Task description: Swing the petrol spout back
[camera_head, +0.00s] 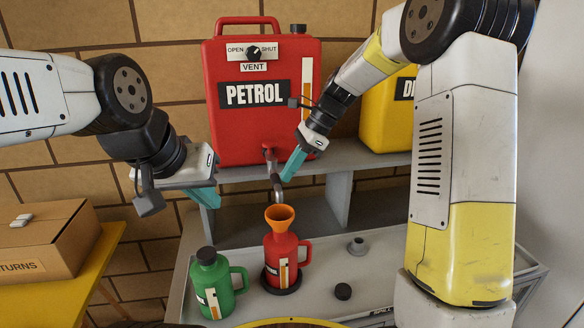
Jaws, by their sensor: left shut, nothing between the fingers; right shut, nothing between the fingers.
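The red petrol can (230,130), labelled PETROL, stands on a grey shelf. A vent knob labelled OPEN and SHUT is on its upper front. The petrol spout (277,187) hangs below the can's front, its end above the orange funnel (280,214). The funnel sits in a red jug (280,252) on the bench below. My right gripper (287,178) is shut and empty, its teal fingertips close beside the spout on its right. I cannot tell whether they touch it. My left gripper (210,200) is shut and empty, left of the spout and below the can.
A green jug (212,285) stands left of the red jug. A yellow can (385,115) stands right on the shelf, partly behind my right arm. A black cap (343,291) and a grey fitting (357,246) lie on the bench. A cardboard box (45,245) is at left.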

